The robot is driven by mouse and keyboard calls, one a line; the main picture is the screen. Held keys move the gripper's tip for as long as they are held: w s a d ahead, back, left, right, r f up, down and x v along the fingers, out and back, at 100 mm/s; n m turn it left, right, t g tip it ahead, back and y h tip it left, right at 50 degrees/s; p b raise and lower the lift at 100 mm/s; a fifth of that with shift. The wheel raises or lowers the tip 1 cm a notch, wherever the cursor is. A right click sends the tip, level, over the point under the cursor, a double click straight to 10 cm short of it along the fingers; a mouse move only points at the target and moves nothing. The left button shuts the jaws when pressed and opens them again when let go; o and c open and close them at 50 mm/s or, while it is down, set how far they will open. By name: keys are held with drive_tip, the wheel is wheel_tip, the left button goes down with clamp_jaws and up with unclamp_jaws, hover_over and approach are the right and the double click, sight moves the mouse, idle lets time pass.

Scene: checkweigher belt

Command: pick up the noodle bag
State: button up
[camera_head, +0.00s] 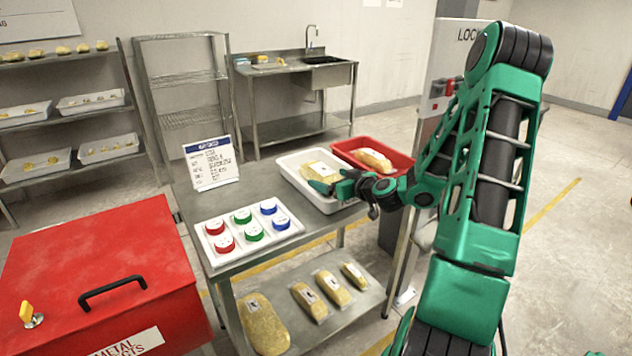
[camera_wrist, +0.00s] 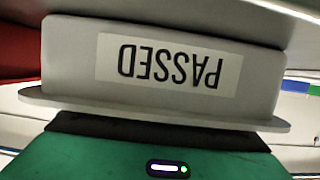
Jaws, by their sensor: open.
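A yellow noodle bag (camera_head: 318,170) lies in the white tray (camera_head: 290,172) at the table's far right corner. A similar bag (camera_head: 374,159) lies in the red tray (camera_head: 405,162) beside it. Which of the bags the task means, I cannot tell. My gripper (camera_head: 340,187) is open at the white tray's front right side, close to the first bag; whether it touches is unclear. The fingers are small and partly hidden. In the wrist view, the tray's wall (camera_wrist: 260,75) with an upside-down PASSED label fills the middle, and no bag shows.
Several packed bags (camera_head: 264,322) lie on the table's lower shelf. A white holder (camera_head: 282,238) with red, green and blue capped pieces and a sign (camera_head: 211,162) stand on the table. A red metal-rejects box (camera_head: 100,270) is at left. A locker-like cabinet (camera_head: 448,60) stands behind my arm.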

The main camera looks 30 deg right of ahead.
sight(315, 169)
drive_tip(key=shift+x, duration=1.65)
drive_tip(key=shift+r, duration=0.15)
drive_tip(key=c, duration=1.6)
drive_tip(key=shift+o, duration=0.2)
drive_tip(key=shift+r, duration=0.1)
